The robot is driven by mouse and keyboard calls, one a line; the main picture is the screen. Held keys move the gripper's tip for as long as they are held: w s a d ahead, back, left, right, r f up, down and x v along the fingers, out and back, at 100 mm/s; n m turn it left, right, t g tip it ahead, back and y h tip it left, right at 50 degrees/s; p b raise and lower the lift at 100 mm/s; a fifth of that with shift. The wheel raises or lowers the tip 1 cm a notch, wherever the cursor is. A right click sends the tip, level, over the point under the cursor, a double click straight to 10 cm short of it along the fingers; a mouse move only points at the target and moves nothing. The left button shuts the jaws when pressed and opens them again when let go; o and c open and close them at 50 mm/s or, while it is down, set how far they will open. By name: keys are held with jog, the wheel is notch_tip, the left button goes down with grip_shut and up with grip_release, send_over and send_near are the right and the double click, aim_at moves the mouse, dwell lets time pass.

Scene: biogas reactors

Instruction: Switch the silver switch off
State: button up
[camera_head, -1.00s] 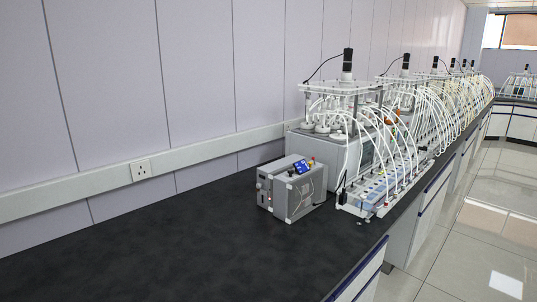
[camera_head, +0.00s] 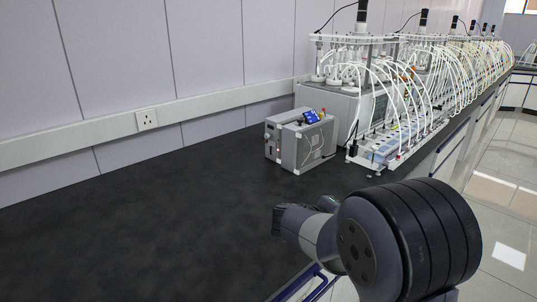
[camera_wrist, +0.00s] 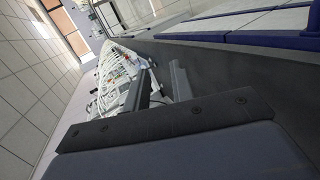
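A grey control box (camera_head: 301,140) with a small blue display (camera_head: 311,116) stands on the black bench in the head view. Its left end panel (camera_head: 272,141) carries small fittings. The silver switch is too small to make out for certain. My gripper (camera_head: 283,218) is over the bench, nearer to the camera than the box and apart from it. In the wrist view its two grey fingers (camera_wrist: 160,85) stand with a gap between them and hold nothing. The box cannot be made out in the wrist view.
Reactor units (camera_head: 345,85) with many white tubes stand behind and right of the box. A tubing rack (camera_head: 385,150) sits beside it, near the bench edge. The bench top (camera_head: 130,220) left of the box is bare. A wall socket (camera_head: 147,119) is at the back.

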jog(key=w+a+n+t, duration=0.1)
jog(key=w+a+t, duration=0.1)
jog(key=w+a, duration=0.1)
jog(key=w+a+f+n+t+b, duration=0.1)
jog(key=w+a+t, duration=0.1)
jog(key=w+a, duration=0.2)
jog(key=w+a+f+n+t+h+b, duration=0.1)
jog(key=w+a, duration=0.2)
jog(key=w, duration=0.1)
jog(key=shift+a+t, duration=0.4)
grip_shut()
jog(key=shift+w+a, duration=0.15)
jog(key=shift+a, duration=0.2)
